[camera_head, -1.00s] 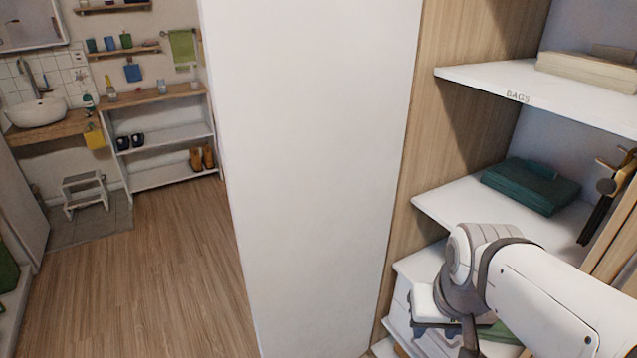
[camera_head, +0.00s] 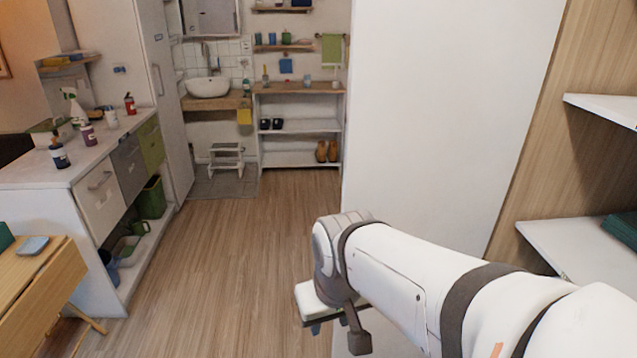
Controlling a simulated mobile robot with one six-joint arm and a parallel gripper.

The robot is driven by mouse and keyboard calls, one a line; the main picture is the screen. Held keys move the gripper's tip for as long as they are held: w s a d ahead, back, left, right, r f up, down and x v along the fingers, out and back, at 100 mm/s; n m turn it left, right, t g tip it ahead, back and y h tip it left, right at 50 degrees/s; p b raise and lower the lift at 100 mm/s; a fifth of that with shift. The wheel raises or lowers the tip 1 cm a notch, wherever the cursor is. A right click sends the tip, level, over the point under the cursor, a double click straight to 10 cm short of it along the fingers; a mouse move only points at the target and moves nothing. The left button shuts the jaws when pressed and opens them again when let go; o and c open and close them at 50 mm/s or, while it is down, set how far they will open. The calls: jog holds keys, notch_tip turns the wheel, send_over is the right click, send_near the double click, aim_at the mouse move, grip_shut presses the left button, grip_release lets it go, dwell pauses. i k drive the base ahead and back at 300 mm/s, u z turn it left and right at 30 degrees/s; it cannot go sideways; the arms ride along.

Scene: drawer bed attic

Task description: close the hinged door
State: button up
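A tall white panel (camera_head: 430,120) stands upright at the right of centre, beside the wood-sided shelf unit. It looks like a hinged door standing open, but no hinge or handle shows on it, and its lower part is hidden behind my arm. My gripper (camera_head: 335,325) points down and away at the bottom centre, near the panel's left edge in the picture. My arm hides most of it, so I cannot tell whether its fingers are open or touch the panel.
The shelf unit (camera_head: 545,150) is at the right. A white counter (camera_head: 30,175) with bottles, a wooden table (camera_head: 40,290) and a tall white cabinet (camera_head: 155,70) stand at the left. Free wooden floor (camera_head: 240,260) runs between. A step stool (camera_head: 226,158) stands at the back.

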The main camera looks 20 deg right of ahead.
aim_at(443, 96)
jog(key=u, duration=1)
jog(key=i, duration=3.1)
jog(key=z, duration=2.35)
jog(key=k, duration=0.1)
jog(key=z, duration=2.1)
jog(key=i, duration=0.9)
jog(key=u, duration=0.05)
